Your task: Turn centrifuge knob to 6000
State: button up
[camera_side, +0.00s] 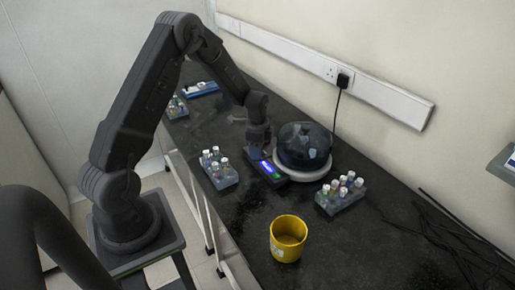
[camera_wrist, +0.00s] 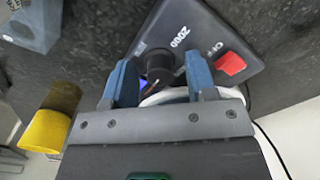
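The centrifuge (camera_side: 306,170) has a dark domed lid and a white base. Its control panel (camera_side: 266,168), with a lit display, faces my gripper (camera_side: 258,148) in the side view. In the wrist view the dark panel (camera_wrist: 212,30) shows a printed 2000 and a red switch (camera_wrist: 231,64) marked OFF. The black knob (camera_wrist: 160,63) stands between the two blue fingers of my gripper (camera_wrist: 160,80), with gaps on both sides. The gripper is open around or just above the knob; contact is not visible. The knob's pointer and the 6000 mark cannot be made out.
Tube racks stand left (camera_side: 221,177) and right (camera_side: 338,197) of the centrifuge, with another farther back (camera_side: 175,108). A yellow cup (camera_side: 288,240) stands near the bench front. A black cable (camera_side: 338,105) runs from the wall socket. Cables lie at the right.

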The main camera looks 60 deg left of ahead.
notch_tip(320, 180, up, 14)
dwell(0.6)
jog(key=s+d+r+n+t, duration=0.1)
jog(key=s+d+r+n, duration=0.1)
jog(key=s+d+r, duration=0.35)
jog(key=s+d+r+n+t, duration=0.2)
jog(key=s+d+r+n, duration=0.1)
jog(key=s+d, duration=0.4)
jog(key=s+d+r+n+t, duration=0.2)
jog(key=s+d+r+n, duration=0.2)
jog(key=s+d, duration=0.4)
jog(key=shift+s+r+t, duration=0.15)
jog(key=shift+s+t, duration=0.15)
jog(key=shift+s, duration=0.45)
